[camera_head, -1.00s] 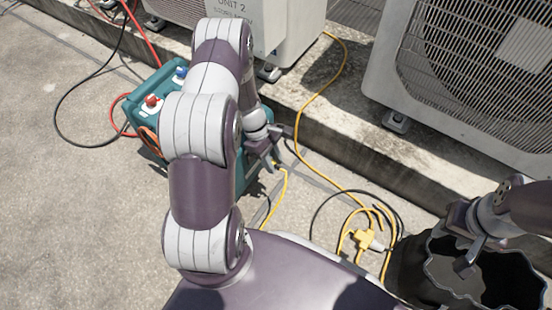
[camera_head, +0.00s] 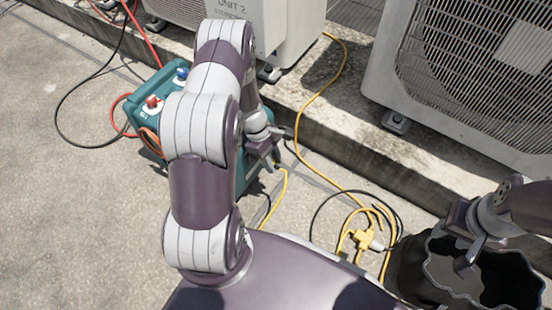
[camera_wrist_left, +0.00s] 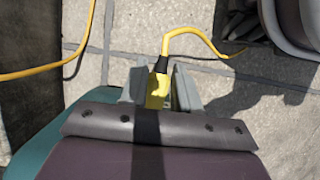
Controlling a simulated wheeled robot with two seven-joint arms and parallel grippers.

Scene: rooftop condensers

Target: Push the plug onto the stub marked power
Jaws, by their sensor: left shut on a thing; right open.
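My left gripper (camera_head: 275,148) is beside the right side of the teal machine (camera_head: 150,119), low over the ground. In the left wrist view its jaws (camera_wrist_left: 158,92) are shut on the yellow plug (camera_wrist_left: 157,86). A yellow cord (camera_wrist_left: 193,33) runs from the plug through a dark sleeve and bends away to the right. The teal machine also shows at the lower left of the wrist view (camera_wrist_left: 45,145). The stub marked power is not visible; my arm covers much of the machine. My right gripper (camera_head: 474,254) is open over the black bag.
The black bag (camera_head: 412,276) stands open at the lower right. A yellow splitter (camera_head: 362,240) and coiled cords lie left of it. A yellow cord (camera_head: 318,98) crosses the concrete kerb (camera_head: 345,150). Condenser units stand behind. Red and black leads run left of the machine; the left pavement is mostly clear.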

